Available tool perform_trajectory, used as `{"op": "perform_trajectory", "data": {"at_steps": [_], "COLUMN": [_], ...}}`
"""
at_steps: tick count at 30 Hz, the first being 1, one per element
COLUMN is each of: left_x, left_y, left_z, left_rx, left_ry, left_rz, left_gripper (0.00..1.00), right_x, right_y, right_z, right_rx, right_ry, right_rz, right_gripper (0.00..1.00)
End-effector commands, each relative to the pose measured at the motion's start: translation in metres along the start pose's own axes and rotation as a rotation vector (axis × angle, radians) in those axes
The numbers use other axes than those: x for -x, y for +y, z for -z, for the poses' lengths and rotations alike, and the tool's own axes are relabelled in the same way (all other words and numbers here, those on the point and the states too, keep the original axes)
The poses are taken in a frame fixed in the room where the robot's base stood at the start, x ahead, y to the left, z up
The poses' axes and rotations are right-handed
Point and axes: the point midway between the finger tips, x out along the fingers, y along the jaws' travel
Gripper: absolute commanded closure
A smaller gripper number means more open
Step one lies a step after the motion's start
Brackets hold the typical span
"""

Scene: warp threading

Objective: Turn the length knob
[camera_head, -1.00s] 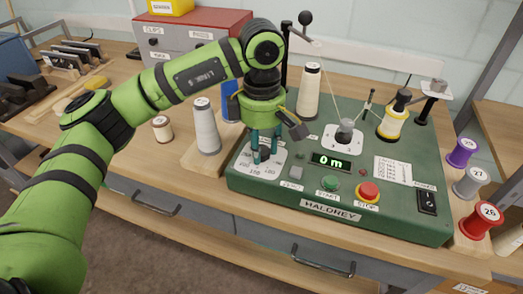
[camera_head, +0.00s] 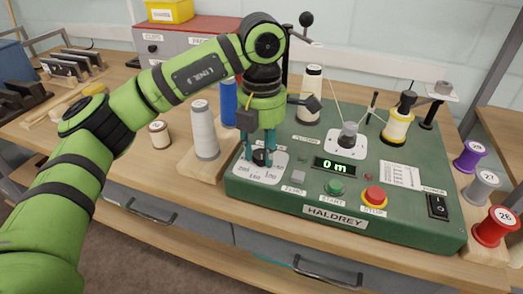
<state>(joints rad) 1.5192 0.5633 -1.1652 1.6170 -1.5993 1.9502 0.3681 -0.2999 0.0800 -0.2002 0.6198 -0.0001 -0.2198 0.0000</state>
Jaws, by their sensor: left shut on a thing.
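The length knob (camera_head: 263,158) is a small dark knob on a pale dial plate (camera_head: 252,173) marked with numbers, at the front left of the green winding machine (camera_head: 290,203). My left gripper (camera_head: 259,157) points straight down over the dial. Its two teal fingers stand on either side of the knob and are shut on it. The fingers partly hide the knob, and its pointer setting cannot be read. The machine's display (camera_head: 334,165) reads 0 m. My right gripper is not in view.
A green start button (camera_head: 335,187) and a red stop button (camera_head: 375,196) sit right of the dial. A grey thread cone (camera_head: 205,130) and a blue one (camera_head: 229,103) stand close on the left. Numbered spools, such as a red one (camera_head: 495,227), stand at the right.

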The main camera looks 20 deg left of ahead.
Motion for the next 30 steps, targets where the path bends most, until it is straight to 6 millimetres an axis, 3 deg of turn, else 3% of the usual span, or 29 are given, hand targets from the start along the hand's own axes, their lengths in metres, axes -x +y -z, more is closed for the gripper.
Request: {"op": "perform_trajectory", "data": {"at_steps": [15,30], "left_x": [-0.002,-0.001], "left_y": [-0.001,-0.001], "left_z": [0.000,0.000], "left_rx": [0.359,0.439], "left_ry": [0.004,0.004], "left_rz": [0.003,0.002], "left_gripper": [0.95,0.95], "right_x": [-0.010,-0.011], "right_y": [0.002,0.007], "right_z": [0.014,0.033], "right_rx": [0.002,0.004], "right_ry": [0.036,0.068], "right_rz": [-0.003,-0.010], "right_gripper": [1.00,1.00]}}
